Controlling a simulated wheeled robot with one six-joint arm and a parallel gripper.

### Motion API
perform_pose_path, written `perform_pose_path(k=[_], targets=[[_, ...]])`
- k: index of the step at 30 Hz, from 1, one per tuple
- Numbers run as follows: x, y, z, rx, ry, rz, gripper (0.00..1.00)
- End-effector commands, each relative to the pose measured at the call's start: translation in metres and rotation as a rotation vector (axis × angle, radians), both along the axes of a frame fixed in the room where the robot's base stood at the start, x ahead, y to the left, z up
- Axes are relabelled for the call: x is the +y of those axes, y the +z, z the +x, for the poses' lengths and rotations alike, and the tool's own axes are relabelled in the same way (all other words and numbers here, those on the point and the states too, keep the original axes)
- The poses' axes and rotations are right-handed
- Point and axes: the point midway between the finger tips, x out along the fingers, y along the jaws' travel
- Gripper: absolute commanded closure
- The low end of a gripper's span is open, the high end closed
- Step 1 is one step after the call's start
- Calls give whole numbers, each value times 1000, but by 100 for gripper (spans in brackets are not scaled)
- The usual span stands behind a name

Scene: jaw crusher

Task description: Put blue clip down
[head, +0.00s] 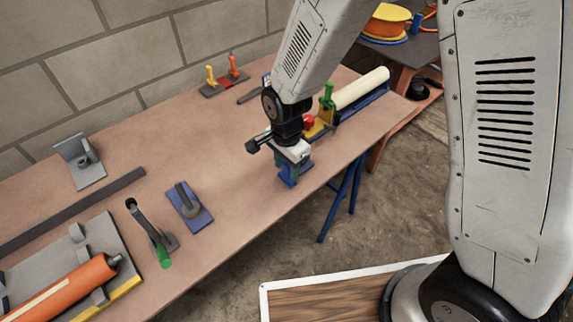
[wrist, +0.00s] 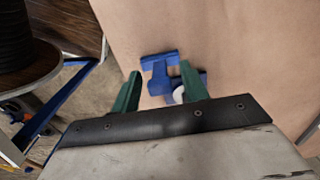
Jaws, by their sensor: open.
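The blue clip (wrist: 160,77) stands on the brown tabletop close to its edge in the wrist view. My gripper (wrist: 158,82) has two green fingers set apart, with part of the clip between and just beyond them. I cannot tell whether a finger touches it. In the head view the clip (head: 289,176) shows below my gripper (head: 296,160) at the front edge of the table. The gripper hides the clip's upper part.
The table (head: 230,145) has bare room left of the clip. A blue plate with a grey handle (head: 188,203), a green-ended tool (head: 150,232) and an orange cylinder (head: 75,283) lie to the left. A cream roll (head: 360,88) lies behind right. The floor drops away in front.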

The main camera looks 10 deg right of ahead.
Motion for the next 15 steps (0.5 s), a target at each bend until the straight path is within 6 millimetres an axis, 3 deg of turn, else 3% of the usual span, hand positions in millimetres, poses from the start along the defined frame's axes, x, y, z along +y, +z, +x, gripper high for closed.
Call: perform_pose_path(k=[5, 15], targets=[[1, 19, 1, -5, 0, 2, 56], [1, 91, 1, -6, 0, 3, 56]])
